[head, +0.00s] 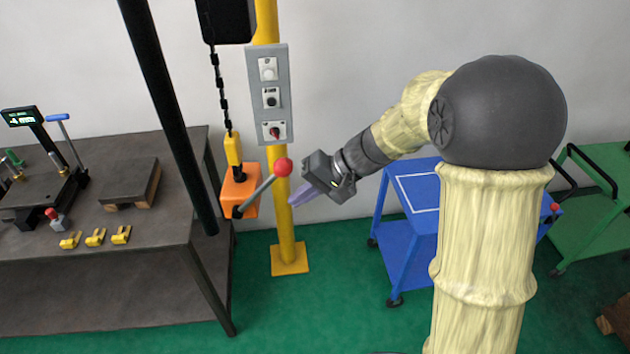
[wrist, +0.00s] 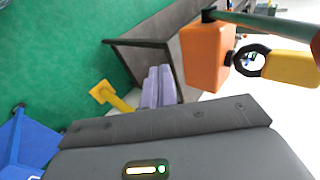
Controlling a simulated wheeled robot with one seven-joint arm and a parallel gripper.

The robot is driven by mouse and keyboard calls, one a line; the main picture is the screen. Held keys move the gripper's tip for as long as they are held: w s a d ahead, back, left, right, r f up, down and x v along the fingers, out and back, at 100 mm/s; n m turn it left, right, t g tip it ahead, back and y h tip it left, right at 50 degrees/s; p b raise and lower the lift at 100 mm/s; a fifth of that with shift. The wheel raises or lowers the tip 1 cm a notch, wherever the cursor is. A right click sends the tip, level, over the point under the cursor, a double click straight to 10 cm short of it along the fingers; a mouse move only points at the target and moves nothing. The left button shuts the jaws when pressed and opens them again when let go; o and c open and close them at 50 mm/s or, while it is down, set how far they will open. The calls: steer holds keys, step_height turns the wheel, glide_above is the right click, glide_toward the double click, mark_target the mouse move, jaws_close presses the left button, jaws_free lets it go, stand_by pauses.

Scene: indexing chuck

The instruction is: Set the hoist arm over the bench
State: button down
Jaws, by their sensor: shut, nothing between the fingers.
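The hoist stands on a yellow post (head: 285,225) just right of the bench (head: 60,270). A black hoist body (head: 227,20) hangs at the top, its arm out of frame above. A black chain (head: 220,85) drops from it to a yellow link (head: 234,152) and an orange block (head: 240,188) beside the bench's right edge. A grey lever with a red knob (head: 283,167) sticks out of the block. My gripper (head: 298,198) is shut and empty, pointing left, right of the block. The wrist view shows its lilac fingers (wrist: 158,87) together, with the orange block (wrist: 207,55) nearby and no visible grip on it.
A grey control panel (head: 269,95) with several controls is on the post. A plate (head: 130,183), yellow clamps (head: 95,237) and a fixture with a small display (head: 20,117) are on the bench. A blue cart (head: 405,240) and a green cart (head: 590,215) stand right. Green floor is open in front.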

steer(key=s+a+f+p, duration=0.1)
steer(key=a+p, duration=0.1)
steer(key=a, duration=0.4)
steer(key=shift+f+p, duration=0.3)
steer(key=shift+f, duration=0.05)
steer(key=shift+a, duration=0.1)
